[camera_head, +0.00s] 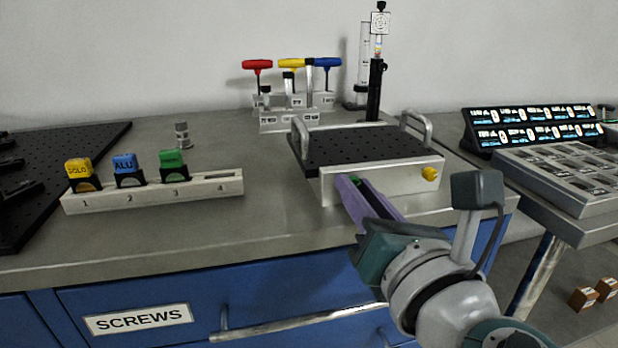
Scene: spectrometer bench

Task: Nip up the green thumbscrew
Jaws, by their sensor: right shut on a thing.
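The green thumbscrew (355,184) shows as a small green patch at the left part of the light front plate of the black breadboard stage (375,147). My right gripper (352,185) reaches up from the lower right, its purple fingers closed around the green thumbscrew at the plate. The fingers hide most of the screw. A yellow thumbscrew (430,173) sits at the right end of the same plate. My left gripper is not in view.
A numbered rack (215,188) with yellow, blue and green labelled blocks stands on the left. Hex keys with red, yellow and blue handles (291,63) stand behind. A grey tray (560,178) is at the right. Bench between rack and stage is clear.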

